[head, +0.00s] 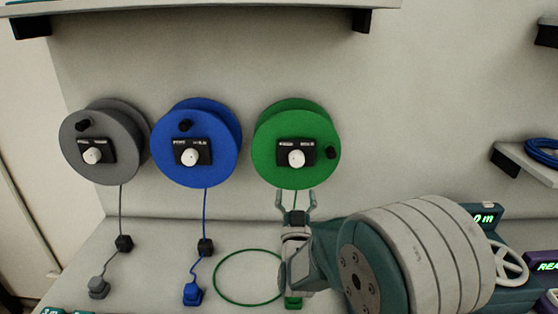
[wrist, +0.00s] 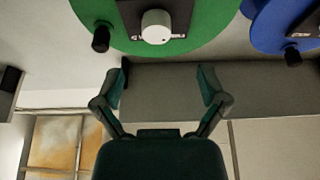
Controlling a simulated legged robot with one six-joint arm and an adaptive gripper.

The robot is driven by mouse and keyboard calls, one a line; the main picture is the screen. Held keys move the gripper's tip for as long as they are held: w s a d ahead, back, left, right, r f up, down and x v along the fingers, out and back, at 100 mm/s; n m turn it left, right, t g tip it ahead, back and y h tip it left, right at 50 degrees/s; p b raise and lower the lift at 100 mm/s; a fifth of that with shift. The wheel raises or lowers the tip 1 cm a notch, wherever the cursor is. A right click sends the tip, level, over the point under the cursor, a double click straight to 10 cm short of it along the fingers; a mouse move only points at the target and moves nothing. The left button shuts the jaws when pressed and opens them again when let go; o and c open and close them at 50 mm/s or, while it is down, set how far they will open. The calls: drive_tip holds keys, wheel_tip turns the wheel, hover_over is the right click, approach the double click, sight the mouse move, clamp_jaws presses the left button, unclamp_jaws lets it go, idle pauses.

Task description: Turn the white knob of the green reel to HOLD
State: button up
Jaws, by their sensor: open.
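The green reel (head: 267,152) is mounted on the wall, right of the blue and grey reels. Its white knob (head: 296,158) sits on a small black plate (head: 283,147) with labels too small to read in the head view. In the wrist view the white knob (wrist: 156,27) shows at the top, on the green reel (wrist: 218,14). My gripper (head: 296,197) is open and empty just below the green reel in the head view. In the wrist view its two fingers (wrist: 163,88) are spread apart, and the knob is beyond them, not between them.
The blue reel (head: 226,127) and grey reel (head: 124,118) hang to the left, each with a cord and plug below. A green cord loop (head: 216,274) lies on the counter. A shelf (head: 200,3) overhangs above. A wall shelf with a blue coil (head: 543,150) is at right.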

sight(292, 164)
drive_tip(key=x, duration=0.9)
drive_tip(key=shift+w+a, duration=0.25)
drive_tip(key=shift+a, duration=0.15)
drive_tip(key=shift+w+r, duration=0.15)
drive_tip(key=shift+w, duration=0.15)
drive_tip(key=shift+w+d+r, duration=0.1)
drive_tip(key=shift+w+d, duration=0.05)
drive_tip(key=shift+d, duration=0.85)
drive_tip(key=shift+a, duration=0.1)
drive_tip(key=c, duration=0.6)
drive_tip(key=shift+a, duration=0.4)
drive_tip(key=c, duration=0.5)
